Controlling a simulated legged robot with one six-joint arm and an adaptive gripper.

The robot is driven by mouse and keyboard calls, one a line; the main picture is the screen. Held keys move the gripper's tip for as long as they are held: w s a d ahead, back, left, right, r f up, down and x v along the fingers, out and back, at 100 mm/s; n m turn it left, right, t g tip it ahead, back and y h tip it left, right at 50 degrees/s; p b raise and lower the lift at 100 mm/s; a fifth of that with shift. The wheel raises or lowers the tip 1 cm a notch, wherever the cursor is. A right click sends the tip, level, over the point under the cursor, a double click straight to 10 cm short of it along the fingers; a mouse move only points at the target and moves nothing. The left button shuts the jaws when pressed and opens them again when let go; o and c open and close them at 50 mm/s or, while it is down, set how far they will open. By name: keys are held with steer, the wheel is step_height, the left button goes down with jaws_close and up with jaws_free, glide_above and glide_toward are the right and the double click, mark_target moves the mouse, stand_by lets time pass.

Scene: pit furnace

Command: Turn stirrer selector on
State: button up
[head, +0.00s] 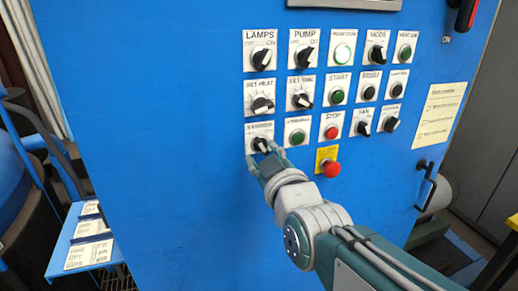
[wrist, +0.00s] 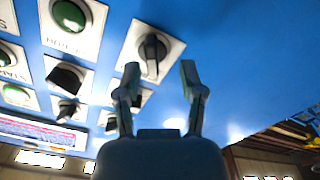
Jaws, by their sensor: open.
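The stirrer selector (head: 259,143) is a black rotary knob on a white plate, at the bottom left of the switch group on the blue panel. Its label is too small to read fully, and my gripper covers its lower right part in the head view. My gripper (head: 264,157) is open, with its fingertips close to the lower edge of that plate. In the wrist view the knob (wrist: 152,54) shows ahead of my open fingertips (wrist: 160,67), nearer the left finger. Nothing is between the fingers, and I cannot tell whether they touch the panel.
A green button (head: 297,137) sits right beside the selector. A red emergency button (head: 331,168) on a yellow plate is just right of my gripper. Other knobs and buttons are above. A black door handle (head: 427,185) is at the right. The panel left of the selector is clear.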

steer(key=shift+w+d, duration=0.25)
steer(key=shift+w, duration=0.9)
steer(key=shift+a, duration=0.1)
steer(key=shift+a, duration=0.1)
steer(key=shift+a, duration=0.1)
steer(key=shift+c, duration=1.2)
jaws_close()
